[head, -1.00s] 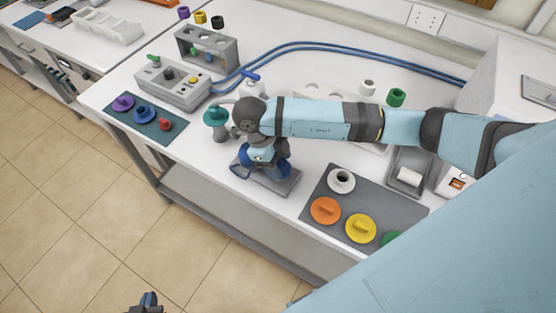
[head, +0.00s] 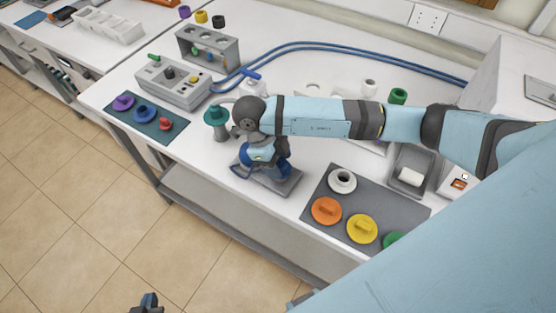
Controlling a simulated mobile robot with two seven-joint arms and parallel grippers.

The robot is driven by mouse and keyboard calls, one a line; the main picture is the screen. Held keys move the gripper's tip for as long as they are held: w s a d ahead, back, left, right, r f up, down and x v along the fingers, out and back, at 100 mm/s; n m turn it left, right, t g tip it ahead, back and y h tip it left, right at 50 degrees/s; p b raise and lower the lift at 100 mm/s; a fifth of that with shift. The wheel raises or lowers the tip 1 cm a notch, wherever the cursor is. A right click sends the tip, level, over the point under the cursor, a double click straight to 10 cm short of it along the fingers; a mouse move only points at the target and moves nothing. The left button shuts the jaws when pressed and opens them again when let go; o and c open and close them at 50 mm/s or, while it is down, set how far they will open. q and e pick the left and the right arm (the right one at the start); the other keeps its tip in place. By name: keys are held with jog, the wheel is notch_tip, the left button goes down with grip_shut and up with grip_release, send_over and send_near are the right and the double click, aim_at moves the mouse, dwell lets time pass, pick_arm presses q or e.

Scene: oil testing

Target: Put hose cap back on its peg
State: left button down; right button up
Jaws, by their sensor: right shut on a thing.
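My right arm comes in from the right, and its hand hangs down at the middle of the bench. The right gripper (head: 250,168) is low over a dark blue device with a grey base plate (head: 283,184). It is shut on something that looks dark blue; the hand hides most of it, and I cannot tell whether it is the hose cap.
A grey mat (head: 390,200) at right holds white, orange, yellow and green ones. A grey control box (head: 175,92), a rack (head: 207,55) and blue hoses (head: 320,45) lie behind. My right arm spans the bench.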

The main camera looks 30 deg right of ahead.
jog(key=shift+f+b, duration=0.45)
jog(key=shift+f, duration=0.1)
jog(key=o, duration=0.7)
jog(key=shift+p+v, duration=0.7)
jog(key=shift+v, duration=0.85)
jog(key=p+v, duration=0.4)
jog(key=v, duration=0.4)
